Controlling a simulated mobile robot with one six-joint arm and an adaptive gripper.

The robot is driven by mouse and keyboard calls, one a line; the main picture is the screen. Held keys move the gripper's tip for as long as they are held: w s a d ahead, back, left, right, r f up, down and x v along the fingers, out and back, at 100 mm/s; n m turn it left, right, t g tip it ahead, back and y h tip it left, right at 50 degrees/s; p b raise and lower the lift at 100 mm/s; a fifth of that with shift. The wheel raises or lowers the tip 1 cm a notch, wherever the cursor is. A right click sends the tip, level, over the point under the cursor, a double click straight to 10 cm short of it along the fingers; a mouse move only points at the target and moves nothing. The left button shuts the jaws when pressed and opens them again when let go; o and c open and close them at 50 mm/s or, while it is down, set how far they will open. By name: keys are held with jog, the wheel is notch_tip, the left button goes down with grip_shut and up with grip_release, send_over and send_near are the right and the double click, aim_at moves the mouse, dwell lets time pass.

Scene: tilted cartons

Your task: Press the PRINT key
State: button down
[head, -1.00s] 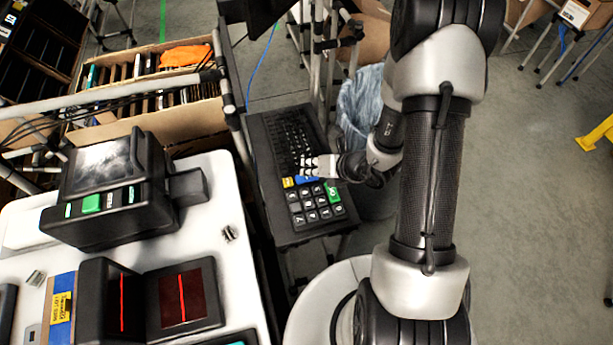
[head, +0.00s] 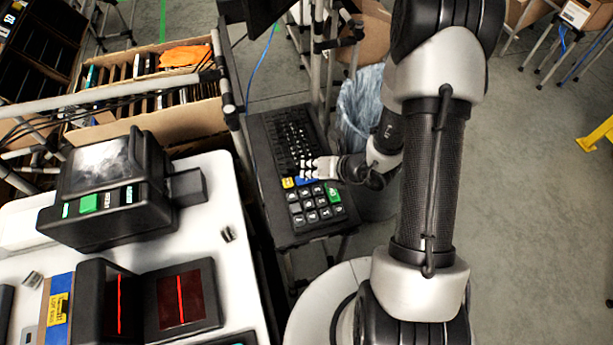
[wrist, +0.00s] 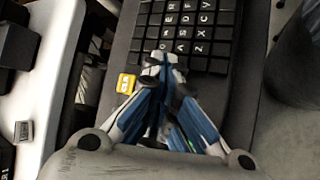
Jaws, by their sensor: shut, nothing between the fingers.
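My gripper (head: 306,169) is shut and empty, just over the black keyboard (head: 257,165), between its letter keys and number keys. In the wrist view the closed fingertips (wrist: 160,60) lie beside the lowest letter keys. A yellow key (head: 288,182) is left of the fingers; it also shows in the wrist view (wrist: 126,84). A blue key (head: 304,181) is partly hidden by the fingers. A green key (head: 334,195) is at the right of the number keys. No key reading PRINT is legible. I cannot tell whether the fingertips touch a key.
A white table (head: 235,270) at left holds a dark device with a screen (head: 100,162) and a green button (head: 89,202), plus a scanner with red lines (head: 188,297). A bin with a clear liner (head: 362,105) stands behind my arm. Open floor lies to the right.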

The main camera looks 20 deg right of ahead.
jog(key=shift+r+p, duration=0.6)
jog(key=shift+r, duration=0.2)
notch_tip(320, 180, up, 5)
jog(key=p, duration=0.4)
dwell(0.8)
jog(key=shift+r, duration=0.1)
